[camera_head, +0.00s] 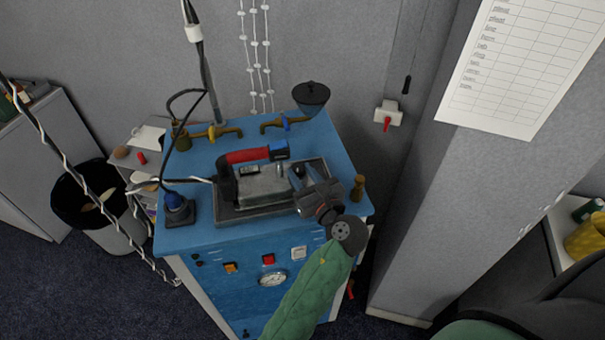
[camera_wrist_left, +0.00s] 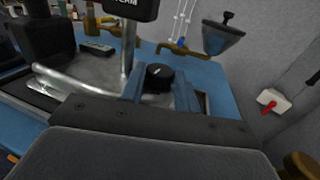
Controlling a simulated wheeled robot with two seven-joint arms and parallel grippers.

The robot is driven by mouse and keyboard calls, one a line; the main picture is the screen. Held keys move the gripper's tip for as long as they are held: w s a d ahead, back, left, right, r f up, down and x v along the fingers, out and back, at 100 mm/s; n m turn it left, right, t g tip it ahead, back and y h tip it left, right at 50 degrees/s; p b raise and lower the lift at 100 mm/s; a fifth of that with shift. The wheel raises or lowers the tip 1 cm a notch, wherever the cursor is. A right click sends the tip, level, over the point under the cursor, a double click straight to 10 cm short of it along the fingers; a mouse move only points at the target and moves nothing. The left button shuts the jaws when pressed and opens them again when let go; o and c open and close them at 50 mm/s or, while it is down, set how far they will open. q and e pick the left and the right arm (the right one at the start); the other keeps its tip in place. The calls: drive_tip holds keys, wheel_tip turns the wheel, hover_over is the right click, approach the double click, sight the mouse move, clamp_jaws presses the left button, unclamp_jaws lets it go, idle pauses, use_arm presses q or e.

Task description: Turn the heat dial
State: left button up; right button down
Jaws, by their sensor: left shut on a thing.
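A steam iron (camera_head: 262,186) with a red handle lies on a dark tray (camera_head: 228,213) on top of the blue steam station. The heat dial (camera_wrist_left: 159,77) is a black knob with a pale mark, on the iron's metal body in the left wrist view. My left gripper (camera_head: 299,171) reaches over the right end of the iron. Its two blue fingers (camera_wrist_left: 158,92) stand on either side of the dial and are shut on it. In the head view the gripper largely hides the dial. My right gripper is not in view.
A grey pillar (camera_head: 440,200) rises to the right.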

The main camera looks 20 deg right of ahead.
use_arm(q)
drive_tip(key=shift+a+r+m+h+p, duration=0.2)
drive_tip(key=shift+m+h+p, duration=0.4)
drive_tip(key=shift+h+p, duration=0.45)
drive_tip(key=shift+a+m+h+p, duration=0.1)
drive_tip(key=shift+m+h+p, duration=0.4)
drive_tip(key=shift+h+p, duration=0.25)
drive_tip(key=shift+a+m+h+p, duration=0.15)
drive_tip(key=shift+m+h+p, duration=0.45)
drive_tip(key=shift+h, duration=0.2)
drive_tip(key=shift+a+f+m+h, duration=0.15)
drive_tip(key=shift+m+h, duration=0.45)
drive_tip(key=shift+h, duration=0.4)
drive_tip(key=shift+m+h, duration=0.7)
drive_tip(key=shift+h, duration=0.2)
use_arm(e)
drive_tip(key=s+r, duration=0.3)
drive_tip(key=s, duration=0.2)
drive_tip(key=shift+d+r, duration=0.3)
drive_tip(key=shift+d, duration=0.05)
use_arm(q)
drive_tip(key=shift+g, duration=0.3)
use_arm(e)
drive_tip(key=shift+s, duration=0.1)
use_arm(q)
drive_tip(key=o, duration=0.7)
drive_tip(key=shift+a, duration=0.1)
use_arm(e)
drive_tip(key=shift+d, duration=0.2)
